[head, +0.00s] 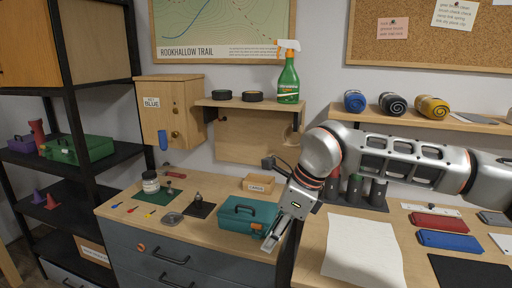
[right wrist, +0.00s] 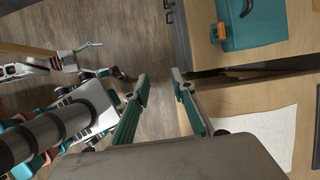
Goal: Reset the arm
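My right arm (head: 395,155) reaches in from the right in the head view. Its gripper (head: 270,240) points down at the front edge of the workbench, just right of the teal toolbox (head: 240,216). In the right wrist view the fingers of this gripper (right wrist: 163,92) are spread apart, with only floor between them, and it holds nothing. The left arm is outside the head view. In the right wrist view what looks like my left gripper (right wrist: 110,58) is at the upper left, over the floor, with its fingers apart and nothing seen between them.
The workbench (head: 115,208) has a gap before the right bench, which carries white paper (head: 362,250), a red case (head: 438,222) and a blue case (head: 449,240). A spray bottle (head: 288,78) stands on a wall shelf. Black shelving (head: 75,120) stands left.

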